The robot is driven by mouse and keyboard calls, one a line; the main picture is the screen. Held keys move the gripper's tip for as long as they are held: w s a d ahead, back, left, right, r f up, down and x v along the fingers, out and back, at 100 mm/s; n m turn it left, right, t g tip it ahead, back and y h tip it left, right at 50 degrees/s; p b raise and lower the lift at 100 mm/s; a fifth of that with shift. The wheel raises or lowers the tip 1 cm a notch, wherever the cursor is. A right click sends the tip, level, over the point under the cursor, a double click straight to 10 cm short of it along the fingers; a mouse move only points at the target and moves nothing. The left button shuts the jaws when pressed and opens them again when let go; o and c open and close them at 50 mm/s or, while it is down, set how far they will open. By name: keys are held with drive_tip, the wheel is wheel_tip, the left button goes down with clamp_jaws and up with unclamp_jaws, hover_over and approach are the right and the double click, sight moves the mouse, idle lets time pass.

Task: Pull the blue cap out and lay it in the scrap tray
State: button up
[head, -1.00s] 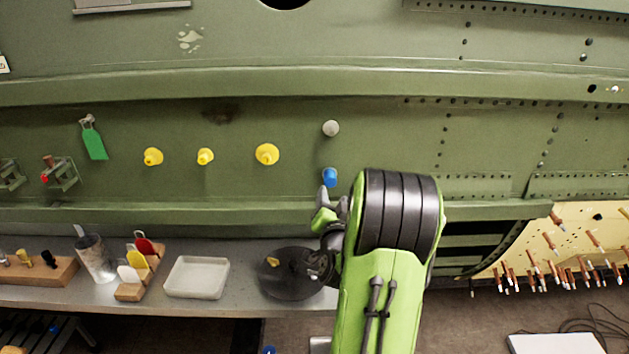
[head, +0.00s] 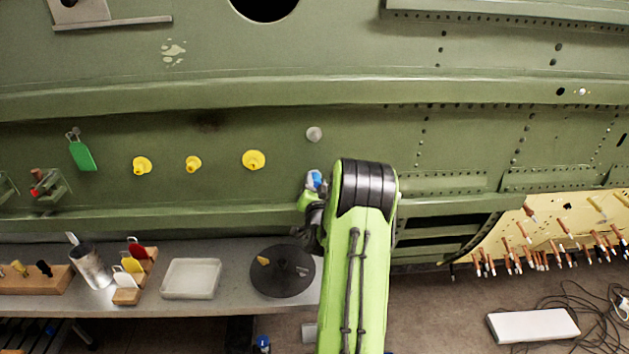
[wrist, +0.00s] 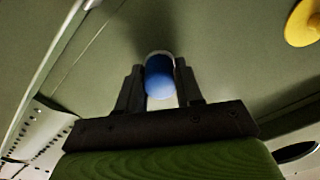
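The blue cap (head: 315,180) sits on the green fuselage panel, below a grey-white plug. My gripper (head: 312,187) is at the cap, coming from below and partly hidden behind my own arm. In the wrist view the blue cap (wrist: 160,80) is between the two dark fingers (wrist: 160,88), which stand close against both its sides. The fingers look shut on it, though the exact contact is hard to see. The cap is still at its place on the panel. The scrap tray is probably the empty white tray (head: 191,279) on the bench at the lower left.
Several yellow plugs (head: 253,160) and the grey-white plug (head: 314,134) stick out of the panel. On the bench (head: 225,310) are a dark round disc (head: 270,285), a wooden holder with coloured tags (head: 127,296) and a metal cup (head: 91,267). A green tag (head: 82,154) hangs at left.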

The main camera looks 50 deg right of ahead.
sight(316, 186)
drive_tip(key=c, duration=0.4)
drive_tip(key=shift+c, duration=0.2)
drive_tip(key=shift+s+a+f, duration=0.1)
drive_tip(key=shift+s+a, duration=0.05)
drive_tip(key=shift+b+v, duration=1.15)
drive_tip(key=shift+b, duration=0.1)
drive_tip(key=shift+s+a, duration=0.15)
drive_tip(key=shift+b+v, duration=1.2)
drive_tip(key=shift+b, duration=0.2)
drive_tip(key=shift+s+a, duration=0.35)
